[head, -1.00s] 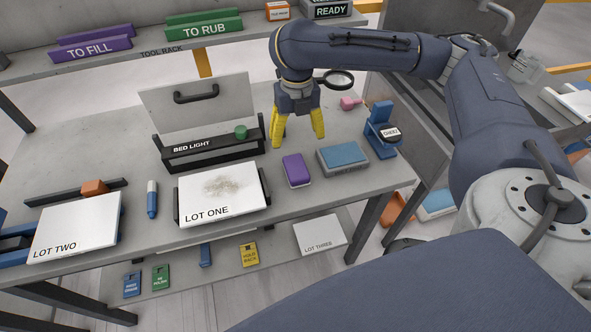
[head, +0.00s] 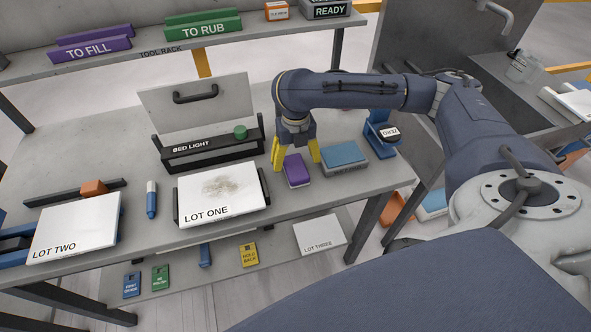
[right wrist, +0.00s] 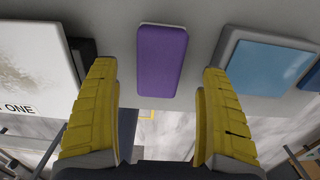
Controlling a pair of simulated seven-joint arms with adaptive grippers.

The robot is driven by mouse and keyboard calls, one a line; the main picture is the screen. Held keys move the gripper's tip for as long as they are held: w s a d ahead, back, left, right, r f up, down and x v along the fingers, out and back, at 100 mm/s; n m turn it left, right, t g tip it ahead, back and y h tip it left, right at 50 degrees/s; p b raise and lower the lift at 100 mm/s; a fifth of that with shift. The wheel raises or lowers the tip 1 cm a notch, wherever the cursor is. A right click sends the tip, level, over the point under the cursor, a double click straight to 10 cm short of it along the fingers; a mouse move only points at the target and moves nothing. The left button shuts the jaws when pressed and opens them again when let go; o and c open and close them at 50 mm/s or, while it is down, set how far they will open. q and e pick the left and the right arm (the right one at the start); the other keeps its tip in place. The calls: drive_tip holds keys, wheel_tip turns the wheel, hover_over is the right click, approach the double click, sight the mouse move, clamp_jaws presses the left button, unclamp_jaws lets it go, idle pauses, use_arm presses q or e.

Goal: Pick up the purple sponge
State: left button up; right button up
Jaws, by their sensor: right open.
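The purple sponge (head: 297,171) lies on the grey bench between the LOT ONE slab and a blue pad. In the right wrist view the purple sponge (right wrist: 161,60) lies ahead of the gap between the fingers, with a pale edge along its far end. My right gripper (head: 296,160) is open and empty, with its yellow fingers pointing down over the sponge. In the right wrist view the fingers of my right gripper (right wrist: 160,105) stand apart to either side of the sponge's line, with no visible contact. My left gripper is not in view.
The LOT ONE slab (head: 236,207) with a brown smudge is left of the sponge. The blue pad in a grey tray (head: 343,153) is close on the right. A blue stand (head: 379,127) is farther right. The bench's front edge is near.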

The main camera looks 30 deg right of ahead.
sight(295, 166)
drive_tip(key=shift+f, duration=2.25)
drive_tip(key=c, duration=1.1)
